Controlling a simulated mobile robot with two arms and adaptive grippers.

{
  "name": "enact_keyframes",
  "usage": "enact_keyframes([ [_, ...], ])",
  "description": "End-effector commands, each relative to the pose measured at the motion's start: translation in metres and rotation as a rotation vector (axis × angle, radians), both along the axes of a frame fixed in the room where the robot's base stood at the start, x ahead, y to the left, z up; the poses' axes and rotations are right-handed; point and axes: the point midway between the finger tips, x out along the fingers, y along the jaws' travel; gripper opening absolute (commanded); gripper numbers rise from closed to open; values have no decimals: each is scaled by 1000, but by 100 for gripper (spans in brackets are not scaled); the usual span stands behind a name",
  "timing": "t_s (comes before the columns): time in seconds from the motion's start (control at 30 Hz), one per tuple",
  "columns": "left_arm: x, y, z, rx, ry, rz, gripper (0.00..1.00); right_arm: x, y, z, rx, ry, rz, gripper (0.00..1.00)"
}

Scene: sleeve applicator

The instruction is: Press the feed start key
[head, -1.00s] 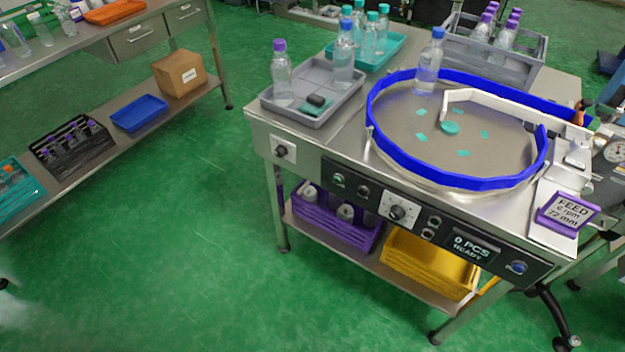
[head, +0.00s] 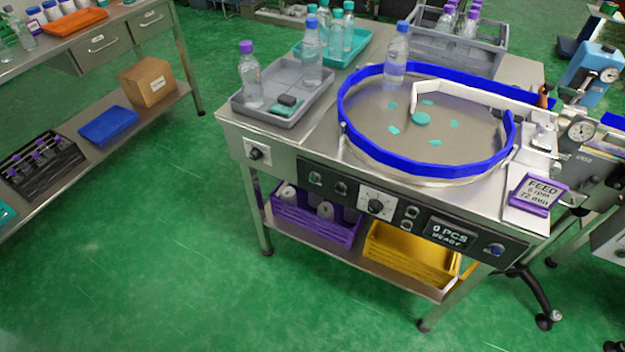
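The feed unit's dark control panel (head: 400,213) runs along the front edge of the steel machine table. At its left end sits a small greenish key (head: 316,178), with another small key (head: 341,188) to its right. A dial on a white plate (head: 376,204) is mid-panel, with two small keys (head: 409,218) beside it. The display (head: 452,234) reads "0 PCS READY", and a blue knob (head: 495,249) is at the right end. Key labels are too small to read, so I cannot tell which is feed start. Neither of my grippers is in view.
A round turntable with a blue rim (head: 420,172) stands on the table, one bottle (head: 395,56) at its back edge. A grey tray (head: 283,117) with bottles is left of it. Green floor (head: 180,260) before the table is clear.

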Motion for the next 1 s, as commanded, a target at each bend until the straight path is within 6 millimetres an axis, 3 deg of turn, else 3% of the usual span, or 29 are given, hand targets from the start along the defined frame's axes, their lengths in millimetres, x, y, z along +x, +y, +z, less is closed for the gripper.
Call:
enact_keyframes([
  [0.1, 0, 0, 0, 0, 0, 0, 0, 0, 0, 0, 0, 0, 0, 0],
  [1.0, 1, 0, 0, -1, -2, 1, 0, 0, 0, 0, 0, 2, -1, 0],
])
